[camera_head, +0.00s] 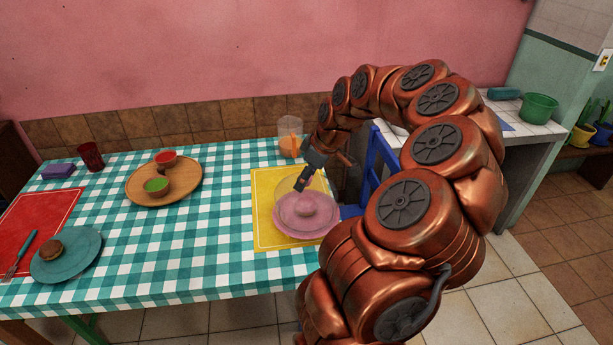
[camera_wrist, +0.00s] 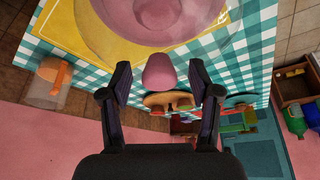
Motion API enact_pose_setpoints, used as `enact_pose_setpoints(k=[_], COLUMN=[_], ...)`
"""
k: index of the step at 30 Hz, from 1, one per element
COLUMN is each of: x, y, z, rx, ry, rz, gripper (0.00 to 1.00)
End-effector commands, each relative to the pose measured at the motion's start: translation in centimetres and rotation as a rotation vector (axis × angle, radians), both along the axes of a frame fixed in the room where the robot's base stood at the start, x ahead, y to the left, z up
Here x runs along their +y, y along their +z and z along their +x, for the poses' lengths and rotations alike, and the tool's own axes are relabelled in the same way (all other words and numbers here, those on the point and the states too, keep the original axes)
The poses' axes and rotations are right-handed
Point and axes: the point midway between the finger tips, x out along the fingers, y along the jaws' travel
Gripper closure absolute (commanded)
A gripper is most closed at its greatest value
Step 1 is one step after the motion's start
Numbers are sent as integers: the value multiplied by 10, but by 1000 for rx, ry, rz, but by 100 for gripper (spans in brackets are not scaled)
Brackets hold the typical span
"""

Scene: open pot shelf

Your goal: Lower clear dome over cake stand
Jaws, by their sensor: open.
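The clear dome (camera_head: 291,188) shows as a faint see-through shell over the pink cake stand (camera_head: 292,228) on the yellow mat. A rounded pink shape shows through it. The dome (camera_wrist: 226,32) and the pink stand also show at the top of the wrist view. A pink knob (camera_wrist: 160,72), seemingly the dome's, lies between my fingers. My gripper (camera_head: 301,184) is just above the dome. In the wrist view my gripper (camera_wrist: 160,80) is open, with gaps on both sides of the knob. I cannot tell whether the dome's rim rests fully on the stand.
The yellow mat (camera_head: 263,230) lies on the checked table. A clear container (camera_head: 290,128) with something orange stands behind. A round wooden tray (camera_head: 185,190) with two small bowls and a teal plate (camera_head: 65,270) are to the left. A blue chair (camera_head: 382,150) is close on the right.

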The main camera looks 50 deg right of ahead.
Motion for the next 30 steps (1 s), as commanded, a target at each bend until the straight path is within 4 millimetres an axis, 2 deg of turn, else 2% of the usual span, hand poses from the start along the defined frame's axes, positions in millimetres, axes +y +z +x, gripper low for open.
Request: enact_pose_setpoints(k=[7, 11, 24, 30], x=[0, -2, -12, -15], y=[2, 11, 85, 105], z=[0, -4, -32, -41], rx=[0, 0, -4, -2], ry=[0, 0, 0, -2], rz=[-1, -1, -2, -1], gripper=[38, 38, 38, 38])
